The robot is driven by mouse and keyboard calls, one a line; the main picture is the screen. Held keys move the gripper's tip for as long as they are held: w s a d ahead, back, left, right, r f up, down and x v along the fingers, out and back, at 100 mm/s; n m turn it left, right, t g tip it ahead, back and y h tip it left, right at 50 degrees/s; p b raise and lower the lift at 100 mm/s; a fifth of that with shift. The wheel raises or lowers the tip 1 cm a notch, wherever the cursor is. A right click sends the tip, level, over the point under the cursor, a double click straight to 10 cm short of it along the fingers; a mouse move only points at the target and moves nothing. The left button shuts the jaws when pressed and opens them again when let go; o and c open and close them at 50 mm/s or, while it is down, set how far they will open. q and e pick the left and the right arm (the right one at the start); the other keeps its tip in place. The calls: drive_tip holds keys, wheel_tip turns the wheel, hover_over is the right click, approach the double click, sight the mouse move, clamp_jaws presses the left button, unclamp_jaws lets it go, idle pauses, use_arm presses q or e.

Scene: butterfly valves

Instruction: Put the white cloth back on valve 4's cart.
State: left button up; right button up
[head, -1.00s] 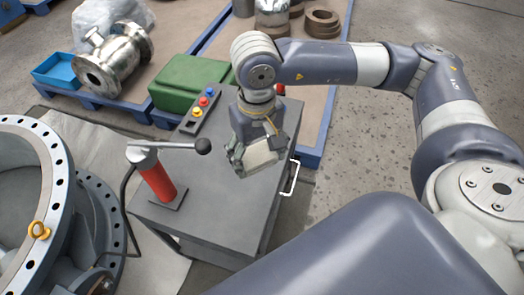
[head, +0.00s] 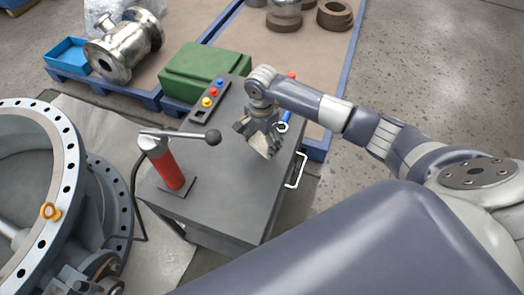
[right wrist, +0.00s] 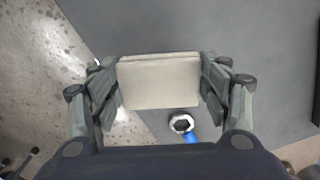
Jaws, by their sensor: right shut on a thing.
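The folded white cloth (right wrist: 160,80) is a flat off-white pad. My right gripper (head: 262,146) is shut on it, with one finger at each side of the pad in the right wrist view (right wrist: 160,85). In the head view the cloth (head: 264,152) is tilted and partly hidden by the fingers. It is over the right part of the grey cart top (head: 225,205); I cannot tell how high above it or whether it touches. My left gripper is not in view.
A wrench with a blue handle (head: 286,117) lies near the cart's right edge, close to my right gripper. A red hand pump (head: 167,170) with a black-knobbed lever and a button box (head: 208,100) stand on the cart. A large flanged valve (head: 60,150) is at left.

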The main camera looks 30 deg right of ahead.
sight(262, 158)
wheel_tip(262, 158, down, 6)
drive_tip(key=shift+r, duration=0.25)
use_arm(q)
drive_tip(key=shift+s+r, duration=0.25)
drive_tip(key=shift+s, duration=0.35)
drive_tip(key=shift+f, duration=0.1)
use_arm(e)
drive_tip(key=shift+f, duration=0.2)
drive_tip(key=o, duration=0.9)
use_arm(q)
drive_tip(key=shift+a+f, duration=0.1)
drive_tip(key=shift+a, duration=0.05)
use_arm(e)
drive_tip(key=shift+o, duration=0.2)
drive_tip(key=shift+r, duration=0.1)
